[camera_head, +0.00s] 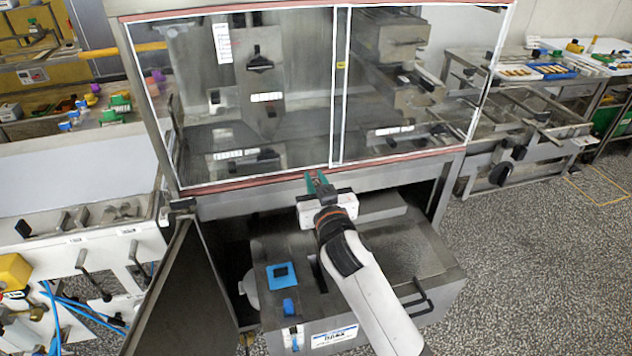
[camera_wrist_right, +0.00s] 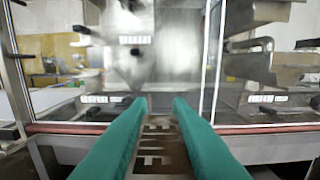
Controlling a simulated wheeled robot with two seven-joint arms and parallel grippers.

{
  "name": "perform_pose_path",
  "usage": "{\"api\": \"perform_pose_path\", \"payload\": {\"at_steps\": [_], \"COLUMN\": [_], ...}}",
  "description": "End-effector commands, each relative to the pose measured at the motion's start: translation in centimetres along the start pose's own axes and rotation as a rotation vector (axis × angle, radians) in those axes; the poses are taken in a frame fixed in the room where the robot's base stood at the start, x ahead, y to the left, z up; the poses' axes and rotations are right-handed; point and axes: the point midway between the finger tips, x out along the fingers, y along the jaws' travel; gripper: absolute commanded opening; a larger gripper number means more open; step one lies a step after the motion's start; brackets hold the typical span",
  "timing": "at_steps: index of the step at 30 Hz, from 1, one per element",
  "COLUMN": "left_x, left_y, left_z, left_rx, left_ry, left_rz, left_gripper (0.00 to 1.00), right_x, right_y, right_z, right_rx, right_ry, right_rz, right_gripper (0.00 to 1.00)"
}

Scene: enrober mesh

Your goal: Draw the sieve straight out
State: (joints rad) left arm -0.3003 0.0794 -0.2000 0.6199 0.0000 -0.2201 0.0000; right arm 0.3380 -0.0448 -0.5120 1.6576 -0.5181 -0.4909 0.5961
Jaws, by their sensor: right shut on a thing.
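My right gripper (camera_head: 316,178) reaches up to the front of the steel machine, just below its glazed front. In the right wrist view its two green fingers (camera_wrist_right: 158,106) point forward, with a narrow slotted metal piece (camera_wrist_right: 160,147) between them. I take this piece for part of the sieve; its full outline and the exact contact are hidden. In the head view the fingers and wrist cover it. My left gripper is not in view.
The glazed front (camera_head: 260,100) stands directly ahead. Below it, a cabinet door (camera_head: 172,300) hangs open at the left. A steel tank (camera_head: 440,262) with a bar handle juts out under my right arm. Speckled floor (camera_head: 535,250) is free at the right.

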Motion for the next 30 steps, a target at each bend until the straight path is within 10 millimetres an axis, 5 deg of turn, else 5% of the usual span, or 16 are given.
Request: {"api": "perform_pose_path", "payload": {"at_steps": [30], "left_x": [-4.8], "left_y": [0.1], "left_z": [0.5], "left_rx": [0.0], "left_ry": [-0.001], "left_rz": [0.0], "left_gripper": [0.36], "right_x": [0.0], "right_y": [0.0], "right_z": [5.4], "right_rx": [0.0], "right_ry": [-0.001], "right_rz": [0.0], "right_gripper": [0.0]}}
